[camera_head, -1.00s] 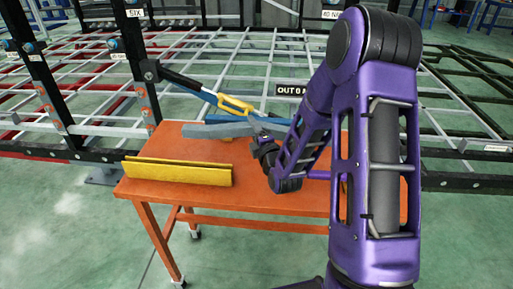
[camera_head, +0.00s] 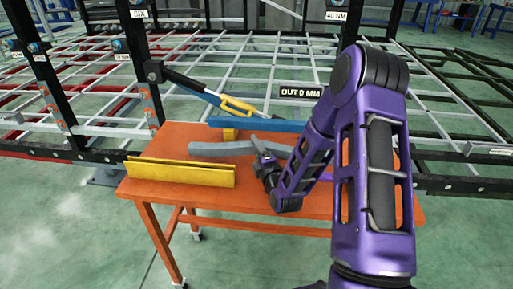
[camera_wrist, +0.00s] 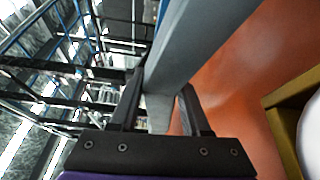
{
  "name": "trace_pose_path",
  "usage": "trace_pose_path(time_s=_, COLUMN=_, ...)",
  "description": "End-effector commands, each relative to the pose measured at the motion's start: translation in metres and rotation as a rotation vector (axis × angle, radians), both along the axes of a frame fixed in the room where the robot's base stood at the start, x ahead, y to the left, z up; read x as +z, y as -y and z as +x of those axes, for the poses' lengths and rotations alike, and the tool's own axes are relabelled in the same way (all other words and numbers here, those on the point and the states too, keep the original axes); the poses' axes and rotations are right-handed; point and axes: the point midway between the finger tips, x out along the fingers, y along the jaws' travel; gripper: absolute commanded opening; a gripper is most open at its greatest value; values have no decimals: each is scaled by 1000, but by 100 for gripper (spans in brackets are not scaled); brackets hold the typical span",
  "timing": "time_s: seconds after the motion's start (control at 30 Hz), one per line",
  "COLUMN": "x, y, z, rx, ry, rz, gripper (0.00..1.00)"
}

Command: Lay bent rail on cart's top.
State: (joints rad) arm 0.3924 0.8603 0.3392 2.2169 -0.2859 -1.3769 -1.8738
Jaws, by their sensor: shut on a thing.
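The bent rail (camera_head: 222,149) is a grey bar with a bend, over the back middle of the orange cart's top (camera_head: 305,205). My gripper (camera_head: 260,158) is shut on the rail near its bend, and my arm reaches in from the right. In the wrist view the grey rail (camera_wrist: 205,40) runs between the two dark fingers of the gripper (camera_wrist: 160,100), with the orange top (camera_wrist: 245,75) beyond it. The rail looks very low over the top; I cannot tell whether it touches. My arm hides part of the cart's right side.
A yellow channel (camera_head: 180,173) lies along the cart's front left. A dark post with a blue-and-yellow tool (camera_head: 237,104) and the chassis frame stand behind.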

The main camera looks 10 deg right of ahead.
Motion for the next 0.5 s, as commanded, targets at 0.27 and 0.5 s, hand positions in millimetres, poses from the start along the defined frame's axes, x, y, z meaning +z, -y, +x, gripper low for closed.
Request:
trace_pose_path(time_s=0.27, x=-6, y=0, z=1, rx=0, ry=4, rz=-1, gripper=0)
trace_pose_path(time_s=0.5, x=-10, y=0, z=1, rx=0, ry=5, rz=0, gripper=0)
